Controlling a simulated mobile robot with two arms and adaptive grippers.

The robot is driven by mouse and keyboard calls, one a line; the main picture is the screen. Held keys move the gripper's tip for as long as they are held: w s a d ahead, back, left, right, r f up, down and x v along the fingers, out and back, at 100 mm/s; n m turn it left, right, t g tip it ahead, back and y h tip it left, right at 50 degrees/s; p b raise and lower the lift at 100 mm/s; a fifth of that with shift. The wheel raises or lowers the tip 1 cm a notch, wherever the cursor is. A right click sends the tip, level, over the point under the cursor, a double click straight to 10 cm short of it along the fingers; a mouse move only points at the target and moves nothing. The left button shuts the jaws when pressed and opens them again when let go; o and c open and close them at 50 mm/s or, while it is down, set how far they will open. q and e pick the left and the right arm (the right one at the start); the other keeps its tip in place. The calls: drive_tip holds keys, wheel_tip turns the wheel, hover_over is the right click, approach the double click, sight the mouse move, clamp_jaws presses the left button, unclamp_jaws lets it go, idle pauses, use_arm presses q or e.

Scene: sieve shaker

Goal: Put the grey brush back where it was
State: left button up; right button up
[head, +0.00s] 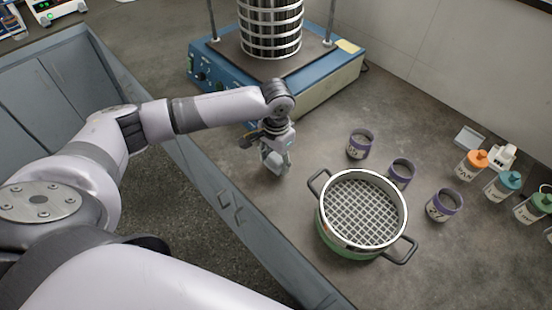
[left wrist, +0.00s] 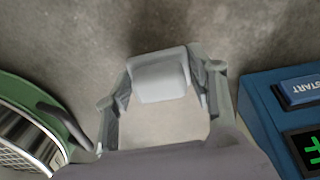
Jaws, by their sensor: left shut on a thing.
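My left gripper (head: 276,160) points down over the bench between the blue shaker and the sieve with handles. It is shut on a pale grey block-like piece, the grey brush (left wrist: 160,82), which shows between the two fingers in the left wrist view. The brush's bristles cannot be made out, and the fingers hide part of it in the head view. Whether it touches the bench is not clear. My right gripper is not in view.
A blue sieve shaker (head: 325,88) with a sieve stack (head: 270,28) stands behind. A green-based sieve (head: 345,245) with two handles stands to the right, near several purple-rimmed cups (head: 360,143). Several capped bottles (head: 472,165) line the right. Bare bench lies around the gripper.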

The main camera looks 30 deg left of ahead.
sight(276, 158)
use_arm(q)
drive_tip(key=o, duration=1.2)
drive_tip(key=shift+f, duration=0.1)
wheel_tip(276, 158, up, 12)
drive_tip(key=shift+b, duration=0.45)
